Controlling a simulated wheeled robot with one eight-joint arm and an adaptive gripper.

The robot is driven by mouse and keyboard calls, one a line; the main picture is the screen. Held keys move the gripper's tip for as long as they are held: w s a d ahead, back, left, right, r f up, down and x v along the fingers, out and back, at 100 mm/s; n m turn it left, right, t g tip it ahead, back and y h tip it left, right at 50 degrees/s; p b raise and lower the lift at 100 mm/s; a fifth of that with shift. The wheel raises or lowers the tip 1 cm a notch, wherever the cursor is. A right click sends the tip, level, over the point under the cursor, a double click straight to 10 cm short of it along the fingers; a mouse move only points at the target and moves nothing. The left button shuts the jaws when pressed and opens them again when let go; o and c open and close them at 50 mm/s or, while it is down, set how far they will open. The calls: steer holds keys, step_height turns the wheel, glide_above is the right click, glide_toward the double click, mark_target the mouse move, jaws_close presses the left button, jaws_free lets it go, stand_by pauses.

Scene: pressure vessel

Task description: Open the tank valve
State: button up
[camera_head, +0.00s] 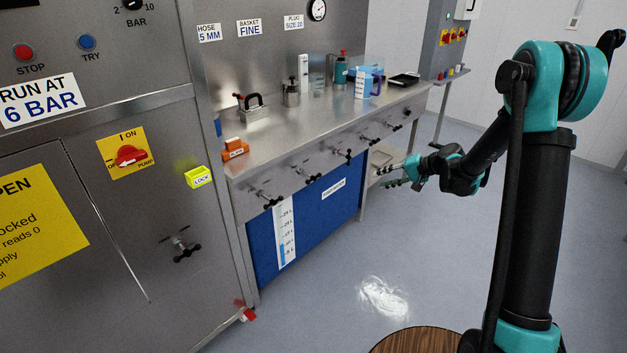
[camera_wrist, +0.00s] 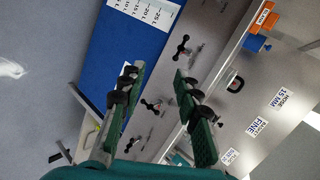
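A row of several black-handled cross valves runs along the front of the steel bench; the nearest valve (camera_head: 266,199) is above the blue tank (camera_head: 262,250), with further valves (camera_head: 309,174) beyond it. No readable label shows which one is the tank valve. Another black-handled valve (camera_head: 185,248) is on the cabinet front, and a small red-handled valve (camera_head: 246,313) is low at its corner. My gripper (camera_head: 388,174) is open and empty, in front of the bench. In the wrist view my open fingers (camera_wrist: 160,82) have a bench valve (camera_wrist: 152,105) showing between them, apart from it.
The bench top (camera_head: 300,130) holds bottles, a blue-and-white jug (camera_head: 363,84), a dark tray (camera_head: 404,80) and a handled basket (camera_head: 251,107). An orange block (camera_head: 234,150) sits at its near end. The floor in front is open, with a whitish patch (camera_head: 383,297).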

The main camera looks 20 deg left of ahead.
steer(key=w+a+f+g+y, duration=0.1)
steer(key=w+a+f+y, duration=0.3)
steer(key=a, duration=0.3)
steer(key=g+y, duration=0.1)
glide_toward(314, 178)
steer(key=x, duration=1)
steer(key=shift+w+a+f, duration=0.15)
steer(key=shift+w+f, duration=0.05)
steer(key=shift+f, duration=0.05)
jaws_close()
